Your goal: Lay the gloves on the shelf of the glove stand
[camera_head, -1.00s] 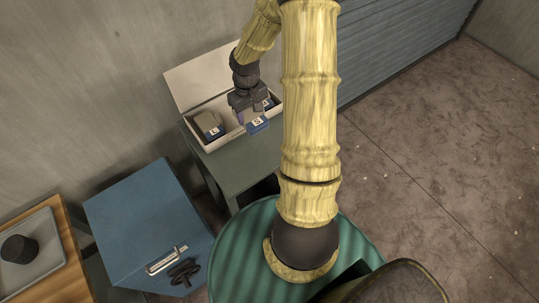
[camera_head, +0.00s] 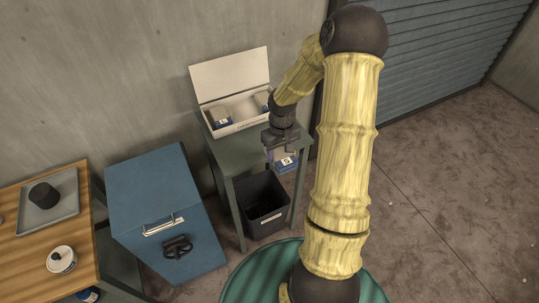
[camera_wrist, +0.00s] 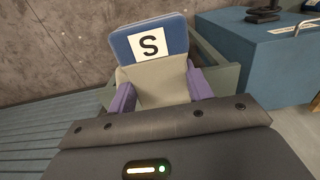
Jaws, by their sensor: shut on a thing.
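My gripper (camera_head: 281,154) is shut on a pair of gloves (camera_head: 286,163), a beige bundle with a blue cuff and a white label. In the wrist view the gloves (camera_wrist: 150,62) show a large "S" on the cuff, between my purple fingertips (camera_wrist: 158,92). In the head view I hold them by the front right of the grey-green table (camera_head: 245,155). On that table is an open white box (camera_head: 232,80) with other labelled gloves (camera_head: 221,119) inside. I cannot tell which piece here is the glove stand or its shelf.
A black bin (camera_head: 263,205) stands under the table. A wooden table (camera_head: 45,230) at far left holds a grey tray (camera_head: 55,212) and a round white container (camera_head: 61,260). The floor (camera_head: 440,180) at right is clear.

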